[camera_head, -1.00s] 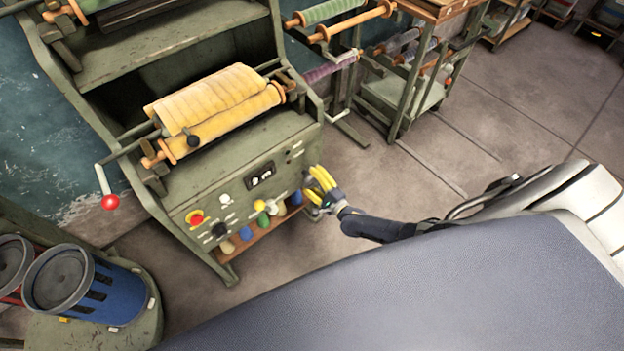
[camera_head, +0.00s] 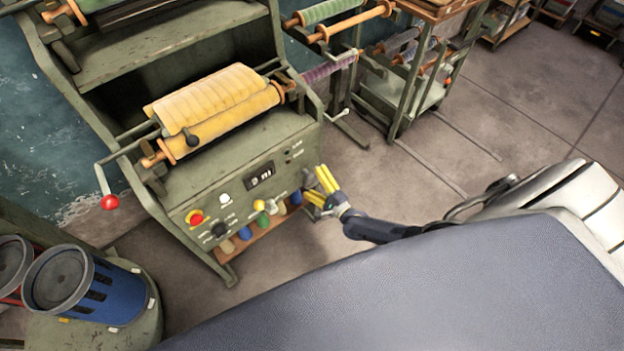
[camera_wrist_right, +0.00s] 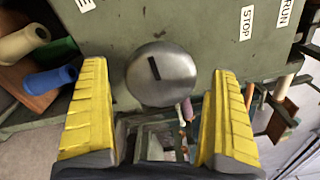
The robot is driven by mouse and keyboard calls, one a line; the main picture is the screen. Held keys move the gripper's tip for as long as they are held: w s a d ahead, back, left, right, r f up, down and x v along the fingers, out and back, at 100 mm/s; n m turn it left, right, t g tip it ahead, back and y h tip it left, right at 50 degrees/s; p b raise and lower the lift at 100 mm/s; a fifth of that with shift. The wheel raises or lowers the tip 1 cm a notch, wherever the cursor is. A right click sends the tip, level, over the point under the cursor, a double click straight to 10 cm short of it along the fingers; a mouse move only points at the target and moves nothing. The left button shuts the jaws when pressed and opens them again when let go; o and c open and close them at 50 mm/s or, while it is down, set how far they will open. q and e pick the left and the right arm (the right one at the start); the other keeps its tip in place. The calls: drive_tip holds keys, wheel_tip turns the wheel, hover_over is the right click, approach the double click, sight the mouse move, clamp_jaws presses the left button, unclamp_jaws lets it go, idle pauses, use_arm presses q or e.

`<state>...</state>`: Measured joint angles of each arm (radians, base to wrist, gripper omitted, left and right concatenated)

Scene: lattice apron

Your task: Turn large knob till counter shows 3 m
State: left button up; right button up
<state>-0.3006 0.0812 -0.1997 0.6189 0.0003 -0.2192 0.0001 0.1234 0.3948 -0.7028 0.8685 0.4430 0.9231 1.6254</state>
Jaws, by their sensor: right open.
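The large knob (camera_wrist_right: 161,74) is a round grey metal knob with a dark slanted mark on its face. In the head view it is a small grey shape (camera_head: 308,180) at the panel's right end, partly hidden by my gripper. My right gripper (camera_head: 320,186) is open in front of the panel. In the right wrist view its yellow fingers (camera_wrist_right: 158,105) stand wide apart on either side of the knob, with gaps to both. The counter (camera_head: 260,175) is a dark display with a light digit and "m"; the digit looks like 9 but is too small to be sure. My left gripper is out of view.
The green machine panel (camera_head: 177,216) carries a red button (camera_head: 196,218), a black knob (camera_head: 219,230) and a white button (camera_head: 225,198). Coloured cones sit on a shelf below. A red-knobbed crank (camera_head: 110,201) sticks out at left. Bare floor (camera_head: 420,190) lies right of the machine.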

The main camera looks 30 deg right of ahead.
drive_tip(key=v, duration=1)
drive_tip(key=shift+s, duration=0.3)
drive_tip(key=s+d+f+n+g+h, duration=0.1)
drive_tip(key=s+f+n+g, duration=0.4)
drive_tip(key=s+f+n, duration=0.45)
drive_tip(key=s+d+f+n+g+h, duration=0.15)
drive_tip(key=s+f+n+g, duration=0.4)
drive_tip(key=f+n, duration=0.7)
drive_tip(key=s+a+f+g, duration=0.2)
drive_tip(key=s+f, duration=0.1)
drive_tip(key=s, duration=0.5)
drive_tip(key=s+a+f+n+g+h, duration=0.1)
drive_tip(key=s+a+f, duration=0.2)
drive_tip(key=s, duration=0.6)
drive_tip(key=s+a+f+n+g, duration=0.1)
drive_tip(key=s+a+f+g, duration=0.1)
drive_tip(key=s, duration=0.7)
wheel_tip(320, 180, down, 2)
drive_tip(key=shift+a+f+g, duration=0.1)
drive_tip(key=shift+a+g, duration=0.25)
drive_tip(key=shift+a, duration=0.3)
